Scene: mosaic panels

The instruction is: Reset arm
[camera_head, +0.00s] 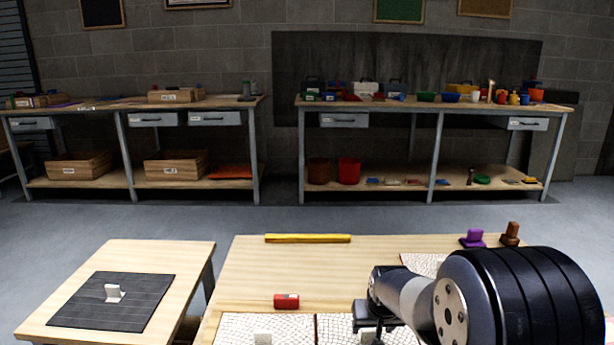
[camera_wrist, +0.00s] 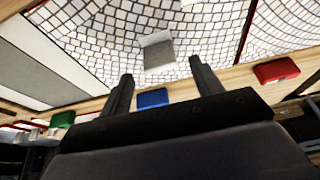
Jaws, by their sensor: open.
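My arm reaches in from the lower right in the head view. My gripper (camera_head: 368,322) is low over the mosaic panels and partly hidden by the arm. In the wrist view my gripper (camera_wrist: 161,70) shows two dark fingers spread apart with nothing held between them. A pale block (camera_wrist: 158,54) stands on a mosaic panel (camera_wrist: 95,35) just beyond the fingertips; whether they touch it I cannot tell. A blue block (camera_wrist: 153,98) shows between the fingers, farther back. In the head view a mosaic panel (camera_head: 285,328) lies at the bench's near edge with a white piece (camera_head: 262,339) on it.
A red block (camera_head: 286,301), a yellow bar (camera_head: 308,238), a purple piece (camera_head: 473,239) and a brown piece (camera_head: 511,234) are on the bench (camera_head: 350,265). A side table (camera_head: 185,262) at left holds a dark mat (camera_head: 75,310) and white piece (camera_head: 114,293). The bench's middle is clear.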

